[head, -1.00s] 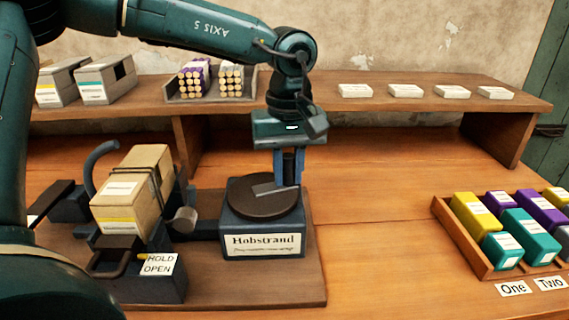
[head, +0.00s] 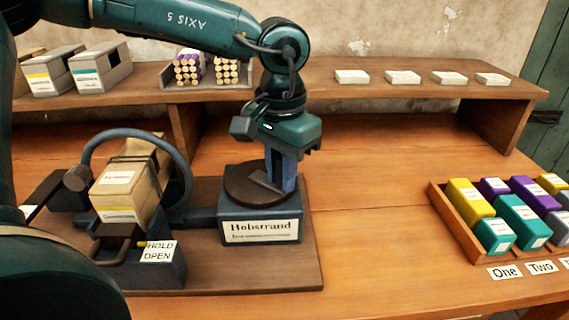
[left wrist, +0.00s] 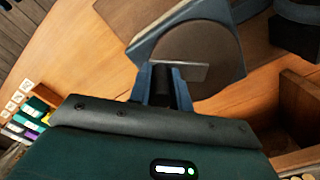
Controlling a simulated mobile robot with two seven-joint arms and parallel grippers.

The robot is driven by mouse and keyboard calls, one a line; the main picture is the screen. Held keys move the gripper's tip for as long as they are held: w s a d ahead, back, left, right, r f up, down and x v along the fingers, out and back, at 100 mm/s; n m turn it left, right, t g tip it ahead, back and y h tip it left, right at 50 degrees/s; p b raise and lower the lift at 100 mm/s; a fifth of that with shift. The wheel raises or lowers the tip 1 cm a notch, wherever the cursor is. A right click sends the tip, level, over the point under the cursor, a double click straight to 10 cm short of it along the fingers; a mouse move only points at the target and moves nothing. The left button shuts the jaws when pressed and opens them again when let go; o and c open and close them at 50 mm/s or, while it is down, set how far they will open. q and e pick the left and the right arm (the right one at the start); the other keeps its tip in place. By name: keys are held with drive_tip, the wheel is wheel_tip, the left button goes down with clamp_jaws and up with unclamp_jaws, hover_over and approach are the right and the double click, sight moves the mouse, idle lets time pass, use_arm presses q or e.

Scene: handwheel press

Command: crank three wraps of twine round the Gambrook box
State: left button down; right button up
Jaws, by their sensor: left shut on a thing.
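The tan box (head: 125,200), with pale labels and a yellow stripe, sits tilted in the cradle on the left. A dark strand of twine crosses it; I cannot tell how many wraps. A blue-grey curved arm (head: 135,134) arches over the box, with a dark round end piece (head: 78,178) at its left. The dark round handwheel (head: 240,180) lies flat on the blue block labelled Hobstrand. My left gripper (head: 282,188) points down, shut on the wheel's grip at its right side.
A HOLD OPEN tag (head: 159,251) and a dark lever stand in front of the box. A tray (head: 448,222) of coloured boxes is at the right. The shelf (head: 320,80) behind carries grey boxes, tied bundles and white cards. The middle table is clear.

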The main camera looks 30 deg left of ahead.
use_arm(q)
drive_tip(key=shift+s+a+m, duration=0.1)
drive_tip(key=shift+s+m, duration=0.35)
drive_tip(key=shift+m, duration=0.55)
drive_tip(key=shift+s+a+r+m+p, duration=0.1)
drive_tip(key=shift+s+r+m+p, duration=0.2)
drive_tip(key=shift+m+p, duration=0.55)
drive_tip(key=shift+s+a+m+p, duration=0.15)
drive_tip(key=shift+s+m+p, duration=0.15)
drive_tip(key=shift+m+p, duration=0.7)
drive_tip(key=p, duration=0.2)
drive_tip(key=shift+s+a+m+p, duration=0.15)
drive_tip(key=shift+s+m+p, duration=0.05)
drive_tip(key=shift+m+p, duration=0.1)
drive_tip(key=shift+p, duration=0.5)
drive_tip(key=shift+a+f+m+p, duration=0.15)
drive_tip(key=shift+f+m+p, duration=0.1)
drive_tip(key=shift+m+p, duration=0.3)
use_arm(e)
drive_tip(key=shift+w+a+r+g, duration=0.1)
drive_tip(key=shift+w+a+g, duration=0.25)
drive_tip(key=shift+a+g, duration=0.2)
drive_tip(key=shift+w+a+r+g, duration=0.1)
drive_tip(key=shift+w+a+g, duration=0.2)
drive_tip(key=shift+a+g, duration=0.25)
use_arm(q)
drive_tip(key=shift+s, duration=0.1)
use_arm(e)
drive_tip(key=shift+d, duration=0.1)
drive_tip(key=shift+f, duration=0.1)
